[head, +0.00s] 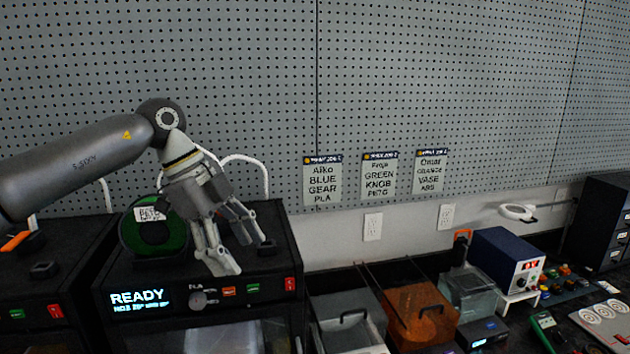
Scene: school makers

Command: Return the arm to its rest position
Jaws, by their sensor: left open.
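My left arm comes in from the left, and its gripper (240,258) hangs in front of the top of a black printer with a lit READY display (138,298). The gripper points down and to the right. Its fingers are apart and nothing is between them. A green spool (153,240) with a white label stands on the printer, just left of and behind the gripper. My right gripper is not in view.
Three order cards, including a blue gear card (322,183), hang on the pegboard. Right of the printer are a grey-lidded bin (345,318), an orange bin (420,312), a clear container (468,292) and a blue power supply (507,262). Another printer (45,290) stands at left.

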